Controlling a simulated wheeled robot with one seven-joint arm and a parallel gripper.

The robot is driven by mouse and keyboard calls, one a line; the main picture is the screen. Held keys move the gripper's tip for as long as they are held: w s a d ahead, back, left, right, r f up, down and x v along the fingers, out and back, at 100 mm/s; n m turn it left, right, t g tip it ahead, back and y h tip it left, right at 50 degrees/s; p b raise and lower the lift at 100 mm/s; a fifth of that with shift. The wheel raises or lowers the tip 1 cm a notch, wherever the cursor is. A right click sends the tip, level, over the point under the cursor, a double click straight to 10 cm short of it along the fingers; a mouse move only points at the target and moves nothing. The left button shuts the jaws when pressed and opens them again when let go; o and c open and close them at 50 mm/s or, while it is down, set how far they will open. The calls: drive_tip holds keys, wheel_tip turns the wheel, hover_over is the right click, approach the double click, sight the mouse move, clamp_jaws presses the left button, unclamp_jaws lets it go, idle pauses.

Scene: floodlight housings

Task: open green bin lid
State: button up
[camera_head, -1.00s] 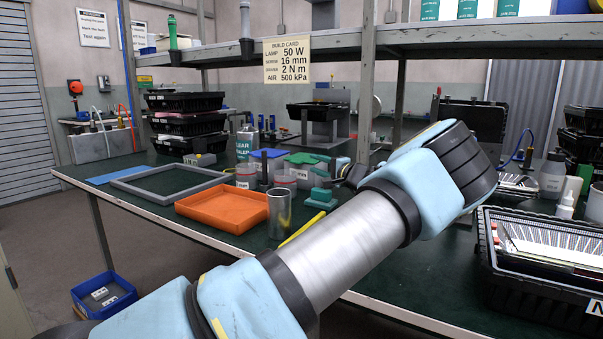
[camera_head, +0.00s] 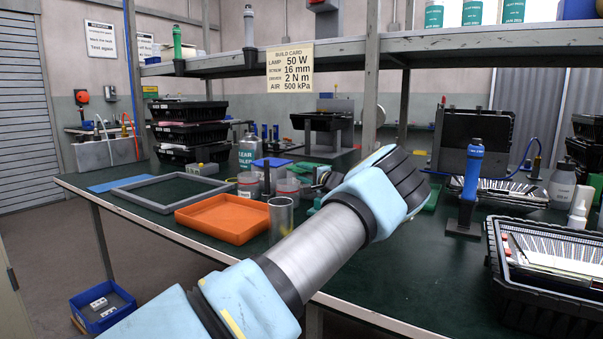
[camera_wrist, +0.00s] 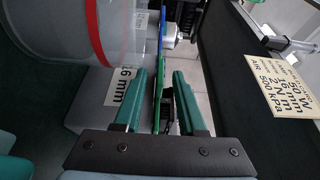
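The green bin lid (camera_head: 299,167) shows as a small green patch among the small bins in the head view, partly hidden by other parts. In the wrist view the green lid (camera_wrist: 158,88) is seen nearly edge-on, as a thin strip between my fingers. My gripper (camera_wrist: 165,73) has two green fingers standing apart, one each side of the strip. The strip lies close to the left finger, with a gap to the right finger; contact cannot be told. In the head view my forearm and wrist hide most of the gripper.
A blue lid (camera_head: 271,162) is beside the green one. A clear cylinder (camera_head: 281,220) and an orange tray (camera_head: 222,218) stand in front. In the wrist view a large clear cylinder (camera_wrist: 60,30) is close on the left. A blue driver (camera_head: 472,172) stands to the right.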

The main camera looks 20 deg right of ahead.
drive_tip(key=shift+w+a, duration=0.1)
drive_tip(key=shift+w, duration=0.15)
clamp_jaws()
idle(1.4)
